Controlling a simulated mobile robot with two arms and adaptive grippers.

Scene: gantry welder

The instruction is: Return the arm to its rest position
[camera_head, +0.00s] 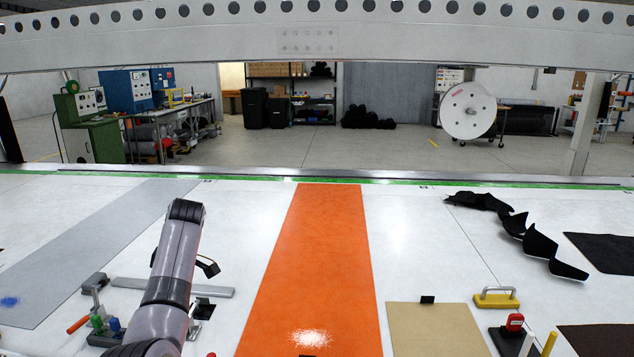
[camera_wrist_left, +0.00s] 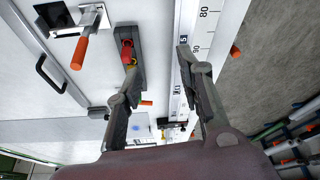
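My left arm rises from the bottom left of the head view, over the white table. The right fingertip lies over a white scale strip (camera_wrist_left: 203,35) along the table edge. My right arm and gripper are in neither view.
An orange sheet (camera_head: 315,250) lies right of my arm, and a grey strip (camera_head: 95,245) lies left. A toggle clamp (camera_head: 95,315) stands close by. A perforated beam (camera_head: 420,35) spans overhead.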

